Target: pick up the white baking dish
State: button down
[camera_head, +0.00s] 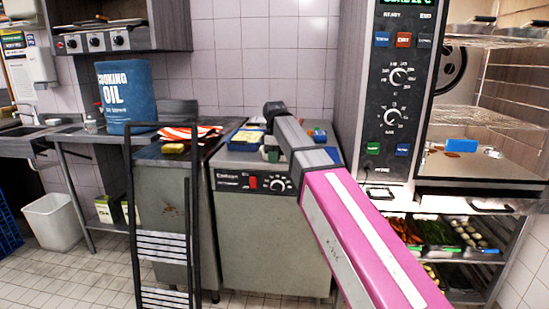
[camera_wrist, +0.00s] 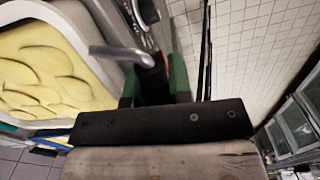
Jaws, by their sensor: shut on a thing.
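The white baking dish (camera_head: 232,145) sits on top of the counter unit in the head view, with yellow contents inside. In the wrist view the dish (camera_wrist: 88,42) fills the left side, and its pale rim runs close to my gripper. My gripper (camera_head: 271,152) is beside the dish at the unit's front edge. Its green-padded fingers (camera_wrist: 154,88) are close together in the wrist view. A grey bar, like a handle, reaches from the dish's rim to between them. The exact contact is partly hidden by the fingers.
The unit under the dish has a control panel (camera_head: 255,182) with a dial. A tall oven (camera_head: 395,95) stands to the right. A blue cooking oil container (camera_head: 126,92) and an orange striped cloth (camera_head: 190,132) are to the left. A black rack frame (camera_head: 133,205) stands in front.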

jog(key=shift+s+d, duration=0.25)
jog(key=shift+s, duration=0.15)
jog(key=c, duration=1)
grip_release()
jog(key=shift+o, duration=0.2)
jog(key=shift+r, duration=0.1)
notch_tip(320, 180, up, 11)
jog(key=shift+f, duration=0.2)
